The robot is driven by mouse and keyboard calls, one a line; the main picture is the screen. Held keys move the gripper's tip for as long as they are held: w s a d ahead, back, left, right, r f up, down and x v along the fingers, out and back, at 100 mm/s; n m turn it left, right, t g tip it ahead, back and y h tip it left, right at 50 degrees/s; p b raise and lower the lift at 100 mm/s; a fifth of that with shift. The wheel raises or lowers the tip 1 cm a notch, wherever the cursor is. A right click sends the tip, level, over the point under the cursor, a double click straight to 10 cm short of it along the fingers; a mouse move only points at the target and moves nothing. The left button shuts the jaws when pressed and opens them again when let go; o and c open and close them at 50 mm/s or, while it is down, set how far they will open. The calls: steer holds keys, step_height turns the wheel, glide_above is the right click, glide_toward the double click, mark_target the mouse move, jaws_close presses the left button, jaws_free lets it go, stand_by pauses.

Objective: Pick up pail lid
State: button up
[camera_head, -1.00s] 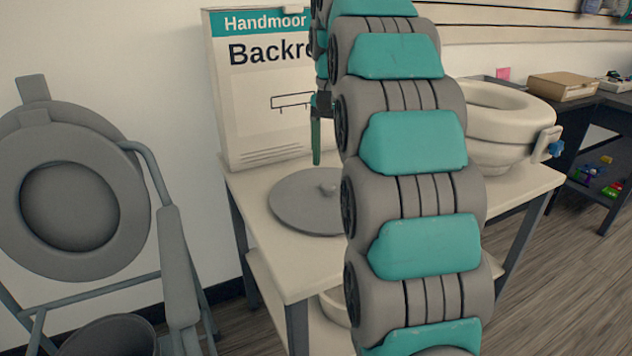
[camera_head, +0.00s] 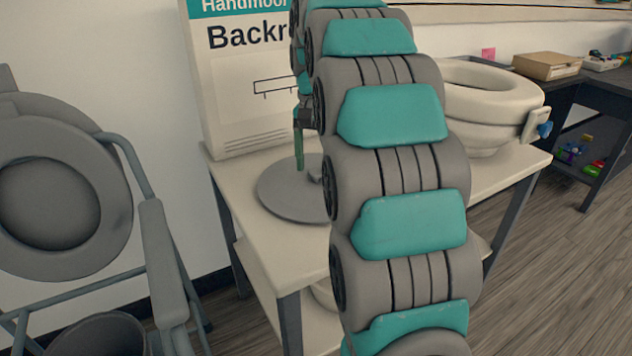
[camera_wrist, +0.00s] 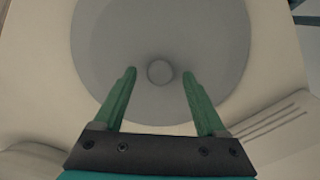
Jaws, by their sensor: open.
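The pail lid (camera_head: 290,190) is a flat grey disc with a small round knob. It lies on the cream table top, partly hidden behind my arm in the head view. In the wrist view the lid (camera_wrist: 160,40) lies below my gripper, with its knob (camera_wrist: 160,72) centred just ahead of and between the fingertips. My gripper (camera_wrist: 159,72) has two green fingers, spread apart and empty. In the head view one green finger shows above the lid, left of my arm; I cannot tell the exact height.
A large box (camera_head: 245,90) stands behind the lid on the table (camera_head: 285,262). A cream raised toilet seat (camera_head: 490,105) sits at the table's right. A grey commode chair (camera_head: 60,205) with a bucket (camera_head: 100,335) stands left. A dark desk (camera_head: 598,95) is at far right.

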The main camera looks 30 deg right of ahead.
steer(key=shift+f, duration=0.5)
jaws_close()
stand_by(0.3)
